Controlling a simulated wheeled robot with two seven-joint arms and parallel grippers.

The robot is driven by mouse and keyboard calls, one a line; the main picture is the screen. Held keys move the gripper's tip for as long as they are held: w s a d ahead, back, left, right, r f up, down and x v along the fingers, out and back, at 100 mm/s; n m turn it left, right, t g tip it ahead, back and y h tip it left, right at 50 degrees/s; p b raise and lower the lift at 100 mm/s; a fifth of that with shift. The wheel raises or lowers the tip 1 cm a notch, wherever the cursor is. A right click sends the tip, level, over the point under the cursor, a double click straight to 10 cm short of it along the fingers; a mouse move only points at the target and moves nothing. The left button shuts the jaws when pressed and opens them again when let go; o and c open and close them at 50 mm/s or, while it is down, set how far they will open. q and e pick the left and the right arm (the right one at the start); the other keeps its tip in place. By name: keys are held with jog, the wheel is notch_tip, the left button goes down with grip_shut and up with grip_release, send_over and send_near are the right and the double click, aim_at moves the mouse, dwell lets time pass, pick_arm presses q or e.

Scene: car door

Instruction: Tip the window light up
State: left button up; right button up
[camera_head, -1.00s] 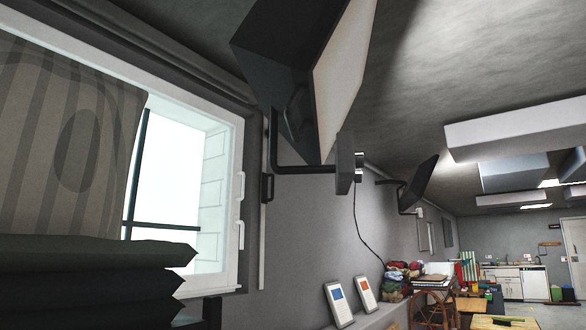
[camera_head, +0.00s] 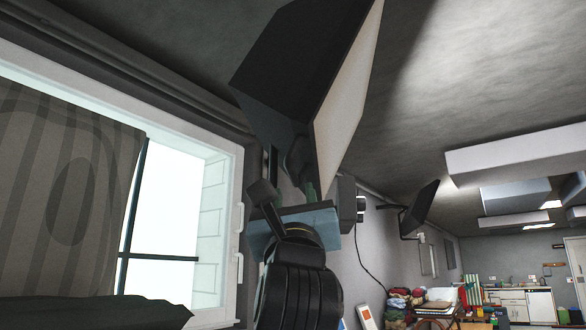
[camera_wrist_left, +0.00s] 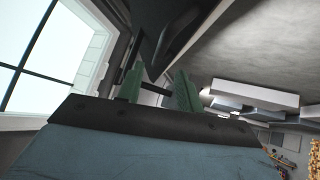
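The window light (camera_head: 345,95) is a black housing with a pale flat panel, mounted high on the wall beside the window. Its panel faces right and it tilts. In the left wrist view its dark underside (camera_wrist_left: 168,35) fills the top middle. My left gripper (camera_head: 290,178) is raised just below the housing and covers most of its bracket. In the wrist view the green fingers of my left gripper (camera_wrist_left: 158,88) stand apart, with a dark bar showing between them. I cannot tell whether they touch the light. My right gripper is not in view.
A white-framed window (camera_head: 172,215) with a striped curtain (camera_head: 65,180) is close at left. A second wall light (camera_head: 422,205) hangs farther along the wall. Ceiling panels (camera_head: 520,140) are at right. Folded clothes (camera_head: 398,300) are low down. The space right of the light is clear.

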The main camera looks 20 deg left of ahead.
aim_at(293, 177)
pick_arm(q)
jog(key=p+x, duration=0.3)
jog(key=x, duration=0.5)
jog(key=shift+w+a+r, duration=0.1)
jog(key=shift+w+r, duration=0.1)
jog(key=shift+r, duration=0.05)
grip_shut()
